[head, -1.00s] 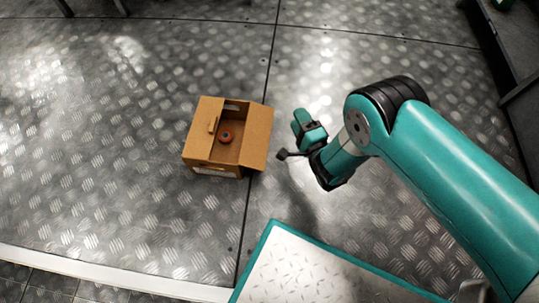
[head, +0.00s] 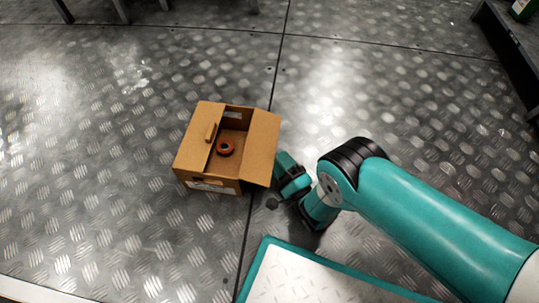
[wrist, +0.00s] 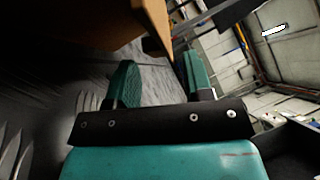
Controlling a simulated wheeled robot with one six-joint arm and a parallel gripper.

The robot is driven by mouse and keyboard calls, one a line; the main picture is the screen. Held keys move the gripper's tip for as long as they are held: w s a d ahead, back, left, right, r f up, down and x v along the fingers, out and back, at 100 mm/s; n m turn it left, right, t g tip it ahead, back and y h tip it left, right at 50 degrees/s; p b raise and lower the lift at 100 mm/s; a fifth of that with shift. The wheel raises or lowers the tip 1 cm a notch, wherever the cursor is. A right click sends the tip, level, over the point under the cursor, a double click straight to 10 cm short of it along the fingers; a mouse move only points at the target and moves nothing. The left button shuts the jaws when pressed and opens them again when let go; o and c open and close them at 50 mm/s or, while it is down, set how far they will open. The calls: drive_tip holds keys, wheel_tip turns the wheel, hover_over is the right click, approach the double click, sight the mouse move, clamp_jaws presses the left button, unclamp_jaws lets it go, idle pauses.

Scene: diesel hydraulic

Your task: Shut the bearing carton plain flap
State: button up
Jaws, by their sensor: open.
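The brown bearing carton (head: 212,185) stands on the metal floor, its top partly open. The plain flap (head: 262,148) on its right side is open and leans outward. The left flap (head: 194,140), with a small raised tab, lies over the left part of the top. Contact cannot be told.
A white-topped platform with a teal rim (head: 262,262) is at the bottom of the head view. Dark furniture legs (head: 120,10) stand at the top left and a dark frame (head: 508,50) at the top right. The floor left of the carton is clear.

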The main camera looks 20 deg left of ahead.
sight(261, 146)
drive_tip(key=shift+x, duration=1.35)
drive_tip(key=shift+f, duration=0.15)
clamp_jaws()
